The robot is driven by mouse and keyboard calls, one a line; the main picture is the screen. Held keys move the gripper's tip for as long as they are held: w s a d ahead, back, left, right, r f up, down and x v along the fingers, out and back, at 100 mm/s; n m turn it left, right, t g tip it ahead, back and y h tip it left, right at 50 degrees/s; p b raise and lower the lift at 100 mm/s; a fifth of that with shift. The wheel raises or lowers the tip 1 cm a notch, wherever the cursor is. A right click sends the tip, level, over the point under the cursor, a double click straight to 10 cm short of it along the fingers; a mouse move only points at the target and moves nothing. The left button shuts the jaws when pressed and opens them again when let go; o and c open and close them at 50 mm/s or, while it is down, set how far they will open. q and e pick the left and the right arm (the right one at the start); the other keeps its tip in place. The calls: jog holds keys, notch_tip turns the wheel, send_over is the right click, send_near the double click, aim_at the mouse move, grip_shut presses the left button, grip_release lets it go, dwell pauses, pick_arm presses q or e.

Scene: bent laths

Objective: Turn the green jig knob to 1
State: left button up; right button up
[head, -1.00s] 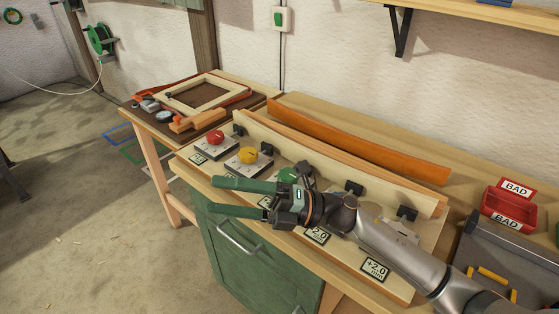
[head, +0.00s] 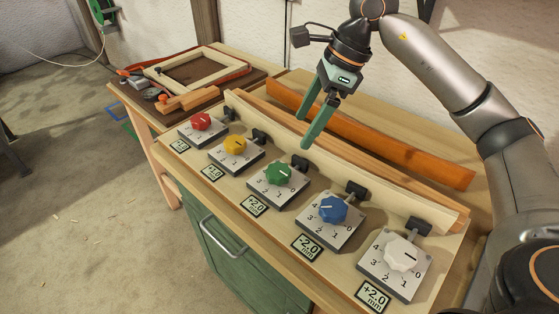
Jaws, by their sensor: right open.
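The green knob (head: 278,173) sits on a light square dial plate with numbers, in the middle of a row of knobs on the wooden jig board (head: 228,185). A pale mark on its top seems to point right; the exact number is too small to tell. My right gripper (head: 303,130) has green fingers pointing down. It is open and empty, above and behind the green knob, apart from it. My left gripper is not in view.
Red (head: 201,121), yellow (head: 234,145), blue (head: 333,209) and white (head: 402,253) knobs flank the green one. Black clamps (head: 356,190) and a pale wooden strip (head: 335,155) run behind them. An orange bent lath (head: 400,150) lies further back. A side table (head: 122,98) holds a frame.

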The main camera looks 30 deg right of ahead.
aim_at(279, 170)
jog(key=x, duration=1.2)
jog(key=shift+a, duration=0.1)
jog(key=shift+c, duration=0.2)
jog(key=c, duration=1.3)
